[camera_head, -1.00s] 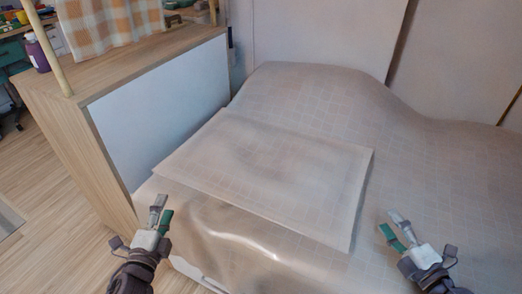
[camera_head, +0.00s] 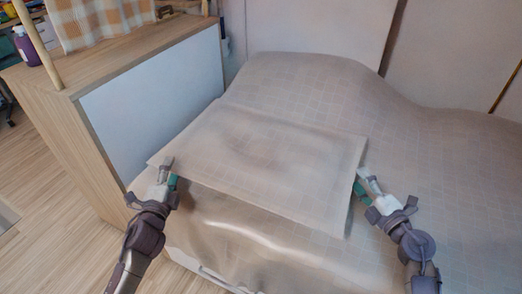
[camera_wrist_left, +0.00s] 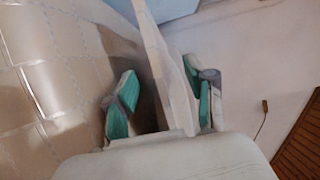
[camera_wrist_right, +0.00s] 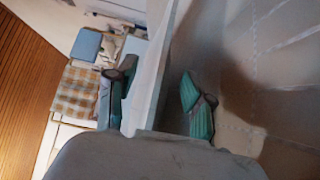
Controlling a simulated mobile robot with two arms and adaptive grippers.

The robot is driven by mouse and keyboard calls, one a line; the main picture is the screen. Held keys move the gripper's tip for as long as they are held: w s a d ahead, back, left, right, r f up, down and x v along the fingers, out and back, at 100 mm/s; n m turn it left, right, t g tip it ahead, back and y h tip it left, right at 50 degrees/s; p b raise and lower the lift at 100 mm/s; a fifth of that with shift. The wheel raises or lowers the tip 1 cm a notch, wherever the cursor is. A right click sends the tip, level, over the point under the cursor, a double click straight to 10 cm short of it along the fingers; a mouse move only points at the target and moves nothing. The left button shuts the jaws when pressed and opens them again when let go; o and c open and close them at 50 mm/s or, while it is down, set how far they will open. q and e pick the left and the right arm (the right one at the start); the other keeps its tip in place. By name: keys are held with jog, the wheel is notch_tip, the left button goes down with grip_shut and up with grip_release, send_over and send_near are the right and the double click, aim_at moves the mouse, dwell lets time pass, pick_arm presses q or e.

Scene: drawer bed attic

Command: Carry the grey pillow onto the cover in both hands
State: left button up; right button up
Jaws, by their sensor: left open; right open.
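The grey pillow (camera_head: 265,155) lies flat and wide on the bed cover (camera_head: 445,165), its near edge toward me. My left gripper (camera_head: 168,172) is open at the pillow's left edge. In the left wrist view the pillow's edge (camera_wrist_left: 160,65) stands between the two green-padded fingers (camera_wrist_left: 165,100). My right gripper (camera_head: 365,182) is open at the pillow's right edge. In the right wrist view the pillow's edge (camera_wrist_right: 160,70) runs between its fingers (camera_wrist_right: 158,95). Whether any finger touches the pillow, I cannot tell.
A wooden cabinet (camera_head: 90,150) with a pale side panel stands along the bed's left side. A checked cloth (camera_head: 95,20) and a purple bottle (camera_head: 26,45) are on it. Wooden floor (camera_head: 60,190) shows at the left. The cover right of the pillow is clear.

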aim_at(175, 163)
pick_arm(q)
jog(key=shift+w, duration=1.8)
pick_arm(e)
jog(key=shift+x, duration=1.8)
pick_arm(q)
jog(key=shift+c, duration=0.4)
pick_arm(e)
jog(key=shift+c, duration=0.3)
pick_arm(q)
grip_shut()
pick_arm(e)
grip_shut()
